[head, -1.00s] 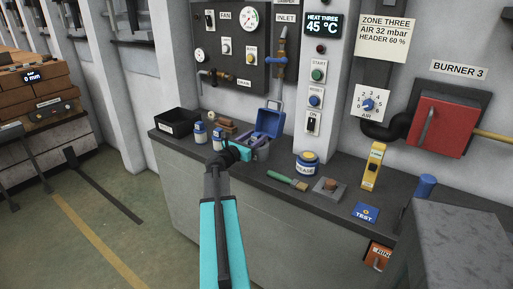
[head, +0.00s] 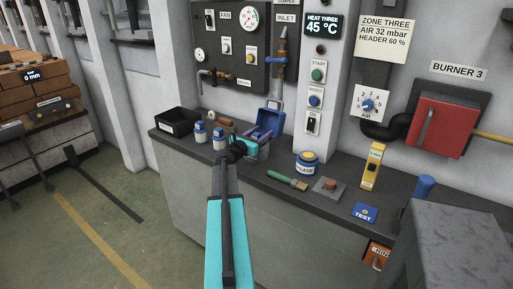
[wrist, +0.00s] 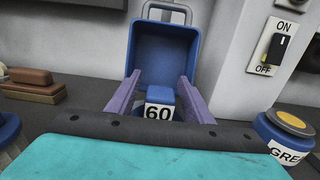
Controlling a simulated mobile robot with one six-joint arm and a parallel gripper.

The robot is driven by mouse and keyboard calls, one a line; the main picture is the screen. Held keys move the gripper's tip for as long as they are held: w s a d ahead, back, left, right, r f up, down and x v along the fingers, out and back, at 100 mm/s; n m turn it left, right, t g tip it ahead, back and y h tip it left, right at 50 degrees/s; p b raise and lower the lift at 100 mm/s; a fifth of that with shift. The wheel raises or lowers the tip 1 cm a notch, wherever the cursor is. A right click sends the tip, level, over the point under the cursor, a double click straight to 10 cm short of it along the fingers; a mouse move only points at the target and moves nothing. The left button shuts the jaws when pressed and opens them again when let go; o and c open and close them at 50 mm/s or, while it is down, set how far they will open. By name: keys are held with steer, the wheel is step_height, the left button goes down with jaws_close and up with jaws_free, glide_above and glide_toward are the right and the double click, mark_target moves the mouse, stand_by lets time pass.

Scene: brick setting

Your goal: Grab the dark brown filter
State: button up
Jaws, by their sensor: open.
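I see nothing that I can clearly name as the dark brown filter. Stacked brown pieces (head: 226,123) lie on the bench left of the blue box. They also show at the left edge of the wrist view (wrist: 32,76), apart from my gripper. My gripper (head: 265,144) is over the bench in front of the blue box. In the wrist view, its two purplish fingers (wrist: 159,80) are open. A blue block labelled 60 (wrist: 159,104) shows between them, not visibly gripped. The open blue box (wrist: 165,50) stands just beyond; its lower part is hidden.
A black tray (head: 178,121) and two blue-lidded jars (head: 201,133) stand left. A grease jar (head: 307,164), green brush (head: 287,180), grey plate (head: 328,190), yellow device (head: 372,167) and blue TEST card (head: 364,212) lie right. The panelled wall closes off the back.

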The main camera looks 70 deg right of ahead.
steer(key=shift+c, duration=0.2)
jaws_close()
steer(key=shift+r, duration=0.1)
step_height(320, 180, up, 10)
stand_by(0.8)
stand_by(0.4)
